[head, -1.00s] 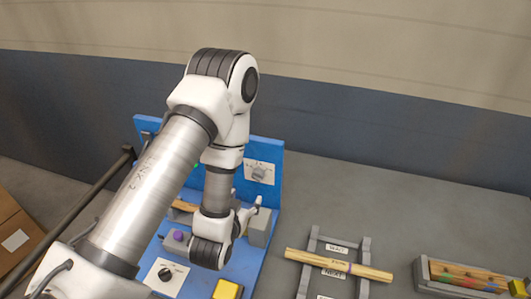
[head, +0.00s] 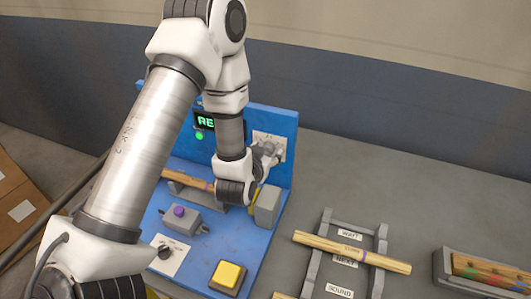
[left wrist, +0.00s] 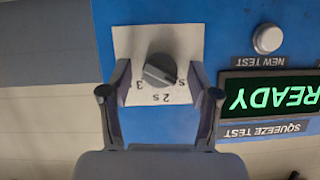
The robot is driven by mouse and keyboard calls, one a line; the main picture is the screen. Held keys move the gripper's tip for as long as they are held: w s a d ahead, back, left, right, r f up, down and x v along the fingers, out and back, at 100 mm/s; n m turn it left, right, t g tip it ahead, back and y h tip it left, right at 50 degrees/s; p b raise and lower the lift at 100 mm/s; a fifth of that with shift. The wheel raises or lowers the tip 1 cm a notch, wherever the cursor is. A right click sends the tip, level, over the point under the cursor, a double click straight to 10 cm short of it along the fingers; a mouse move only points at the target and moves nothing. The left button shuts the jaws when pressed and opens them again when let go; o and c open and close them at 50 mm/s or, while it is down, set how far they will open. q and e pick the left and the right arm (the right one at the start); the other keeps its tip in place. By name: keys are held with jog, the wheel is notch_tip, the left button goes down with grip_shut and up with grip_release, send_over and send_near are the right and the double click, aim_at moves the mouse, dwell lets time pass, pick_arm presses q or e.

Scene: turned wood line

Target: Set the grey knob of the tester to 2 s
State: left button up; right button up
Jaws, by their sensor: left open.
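The tester (head: 285,118) is blue, with an upright back panel. Its grey knob (left wrist: 159,70) sits on a white dial plate (left wrist: 190,40) and also shows in the head view (head: 269,148). In the upside-down left wrist view, the dial carries a "2 s" mark below the knob, a "3" at left and a partly hidden "s" mark at right. The knob's ridge slants toward the lower right, near that right mark. My left gripper (left wrist: 159,80) is open, with one finger on each side of the knob and visible gaps. My right gripper is not in view.
A green READY display (left wrist: 272,96) and a round NEW TEST button (left wrist: 268,38) are beside the dial. The tester's base has another knob (head: 166,251), a purple button (head: 179,211) and a yellow button (head: 229,274). A labelled rack (head: 312,265) holds a wooden stick (head: 350,251).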

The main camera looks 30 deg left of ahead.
pick_arm(q)
jog(key=shift+s, duration=0.15)
jog(key=c, duration=1.2)
jog(key=shift+o, duration=0.3)
jog(key=shift+f+m, duration=0.1)
jog(key=shift+m, duration=0.2)
jog(key=m+y+b, duration=0.1)
jog(key=m, duration=0.1)
jog(key=m+y+b, duration=0.1)
jog(key=y, duration=0.1)
jog(key=shift+w+d+f+m, duration=0.15)
jog(key=shift+w+d+m, duration=0.05)
jog(key=shift+m, duration=0.2)
jog(key=m+y+b, duration=0.2)
jog(key=m, duration=0.2)
jog(key=shift+d, duration=0.1)
jog(key=o, duration=1.1)
